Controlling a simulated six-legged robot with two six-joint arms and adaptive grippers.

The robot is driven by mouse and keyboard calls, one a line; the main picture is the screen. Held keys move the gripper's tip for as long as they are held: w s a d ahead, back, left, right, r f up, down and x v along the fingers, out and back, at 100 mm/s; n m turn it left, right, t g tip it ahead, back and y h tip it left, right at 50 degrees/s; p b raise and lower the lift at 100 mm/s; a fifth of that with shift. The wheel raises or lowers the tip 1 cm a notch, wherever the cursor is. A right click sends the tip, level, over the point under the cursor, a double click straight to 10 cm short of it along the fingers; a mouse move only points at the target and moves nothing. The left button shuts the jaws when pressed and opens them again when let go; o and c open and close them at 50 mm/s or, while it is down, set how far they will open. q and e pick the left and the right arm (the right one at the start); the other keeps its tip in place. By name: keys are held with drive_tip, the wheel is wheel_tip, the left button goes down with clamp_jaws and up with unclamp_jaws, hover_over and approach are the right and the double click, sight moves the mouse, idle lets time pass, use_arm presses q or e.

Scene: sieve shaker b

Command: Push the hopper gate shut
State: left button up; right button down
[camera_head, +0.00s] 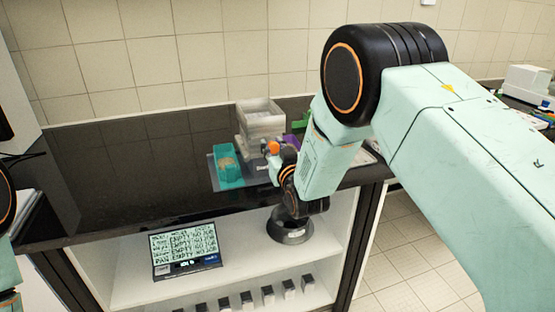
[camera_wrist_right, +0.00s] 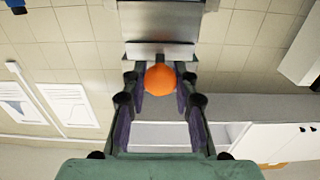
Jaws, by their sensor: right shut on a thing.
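The hopper (camera_head: 260,118) is a pale grey, open-topped box standing at the back of the dark counter. An orange ball knob (camera_head: 273,147) sits at its front; in the right wrist view the knob (camera_wrist_right: 160,79) lies in front of a grey metal plate (camera_wrist_right: 160,52), which looks like the gate. My right gripper (camera_head: 275,157) is at the hopper's front; in the wrist view its fingers (camera_wrist_right: 160,88) are on both sides of the knob, shut on it. How far the gate stands out cannot be told. My left gripper is not in view; only parts of my left arm show at the left edge.
A teal container (camera_head: 229,167) stands on a grey mat left of the hopper. A purple item (camera_head: 293,141) and a green item (camera_head: 302,122) are behind my gripper. The counter's left part is clear.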

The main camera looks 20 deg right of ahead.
drive_tip(key=shift+w+r, duration=0.1)
drive_tip(key=shift+w, duration=0.1)
drive_tip(key=c, duration=1.5)
unclamp_jaws()
drive_tip(key=shift+w, duration=0.1)
drive_tip(key=o, duration=0.5)
drive_tip(key=shift+c, duration=0.2)
drive_tip(key=s, duration=1.2)
drive_tip(key=shift+d, duration=0.2)
